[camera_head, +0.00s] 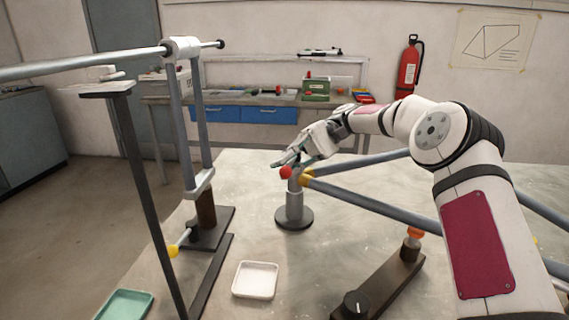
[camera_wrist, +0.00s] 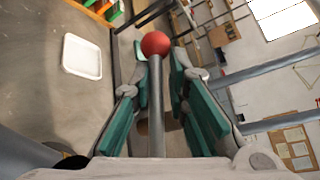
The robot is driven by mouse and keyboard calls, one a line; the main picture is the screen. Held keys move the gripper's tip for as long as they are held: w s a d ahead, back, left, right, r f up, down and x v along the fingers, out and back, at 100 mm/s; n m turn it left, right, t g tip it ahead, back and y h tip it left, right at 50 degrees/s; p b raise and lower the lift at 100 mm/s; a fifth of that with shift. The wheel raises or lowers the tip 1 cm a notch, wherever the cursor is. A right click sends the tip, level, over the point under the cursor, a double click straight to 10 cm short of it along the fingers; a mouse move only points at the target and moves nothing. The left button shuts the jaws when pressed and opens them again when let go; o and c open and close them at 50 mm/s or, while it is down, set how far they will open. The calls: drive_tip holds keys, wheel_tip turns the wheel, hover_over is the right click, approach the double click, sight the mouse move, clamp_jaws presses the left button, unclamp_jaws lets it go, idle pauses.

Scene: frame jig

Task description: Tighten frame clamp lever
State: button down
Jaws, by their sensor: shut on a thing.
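The clamp lever shows in the wrist view as a grey rod (camera_wrist: 156,110) ending in a red ball knob (camera_wrist: 155,44). The red knob (camera_head: 286,172) is also in the head view, at the top of a grey post on a round dark base (camera_head: 294,218). Beside it is the yellow joint (camera_head: 306,177) of the blue-grey frame tubes (camera_head: 370,194). My gripper (camera_head: 291,158) is at the post's top. In the wrist view its green-padded fingers (camera_wrist: 159,62) are on both sides of the lever, shut on it, with the knob beyond the tips. The clamp's inside is hidden.
A white tray (camera_head: 255,291) and a green tray (camera_head: 125,306) lie at the table's front. A tall stand (camera_head: 206,150) with a horizontal bar is at left. A dark block (camera_head: 385,280) with an orange knob (camera_head: 414,232) is at right. The table's middle is mostly clear.

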drive_tip(key=shift+s+f, duration=0.15)
drive_tip(key=shift+f, duration=0.2)
drive_tip(key=c, duration=1.7)
unclamp_jaws()
drive_tip(key=shift+a, duration=0.1)
drive_tip(key=shift+r+h, duration=0.15)
drive_tip(key=shift+h, duration=0.15)
drive_tip(key=shift+r, duration=0.1)
